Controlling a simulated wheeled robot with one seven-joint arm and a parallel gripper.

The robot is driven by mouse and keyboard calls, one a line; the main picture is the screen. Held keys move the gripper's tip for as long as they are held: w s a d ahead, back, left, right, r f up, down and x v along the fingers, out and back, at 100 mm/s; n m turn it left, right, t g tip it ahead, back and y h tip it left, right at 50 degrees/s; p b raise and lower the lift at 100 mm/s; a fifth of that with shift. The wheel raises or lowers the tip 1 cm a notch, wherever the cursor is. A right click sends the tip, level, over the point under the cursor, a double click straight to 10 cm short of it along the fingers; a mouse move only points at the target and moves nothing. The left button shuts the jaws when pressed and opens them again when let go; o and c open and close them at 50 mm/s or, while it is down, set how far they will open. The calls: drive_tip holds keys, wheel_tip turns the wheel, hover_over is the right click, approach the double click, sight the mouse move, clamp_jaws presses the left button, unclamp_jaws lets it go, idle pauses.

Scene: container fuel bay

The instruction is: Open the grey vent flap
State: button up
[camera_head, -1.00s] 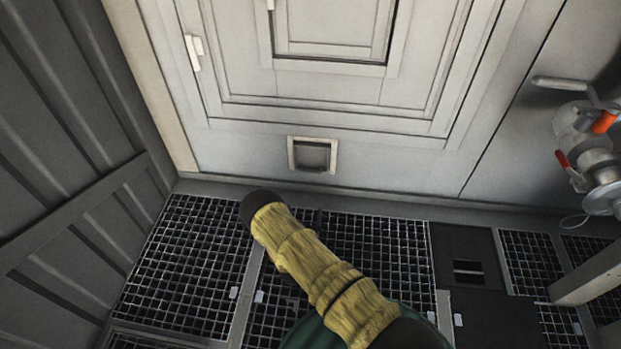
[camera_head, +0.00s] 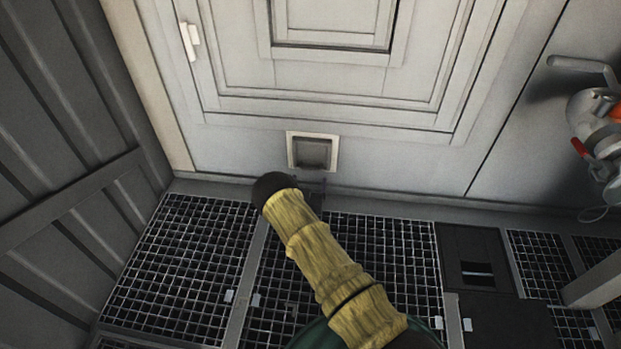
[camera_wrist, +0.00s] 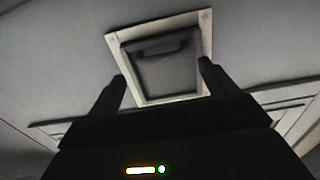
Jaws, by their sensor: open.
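The grey vent flap (camera_head: 313,153) sits in a pale square frame (camera_head: 334,153) low on the light wall, below the large panelled door. In the wrist view the flap (camera_wrist: 166,76) fills the frame and looks closed, with a dark handle-like bar (camera_wrist: 156,49) along one edge. My gripper (camera_wrist: 160,88) is open and empty, its two dark fingers apart on either side of the flap in the picture. No contact with the flap shows. In the head view the gripper (camera_head: 314,184) is mostly hidden behind my arm, just below the flap.
A corrugated dark wall (camera_head: 60,150) stands at the left. Dark grating (camera_head: 185,255) covers the floor. At the right are a metal pipe fitting with a red lever (camera_head: 580,148) and a pale beam (camera_head: 597,283). The wall around the flap is clear.

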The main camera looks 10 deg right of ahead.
sight(311, 158)
drive_tip(key=b+x, duration=0.2)
drive_tip(key=x, duration=0.3)
drive_tip(key=c, duration=1.1)
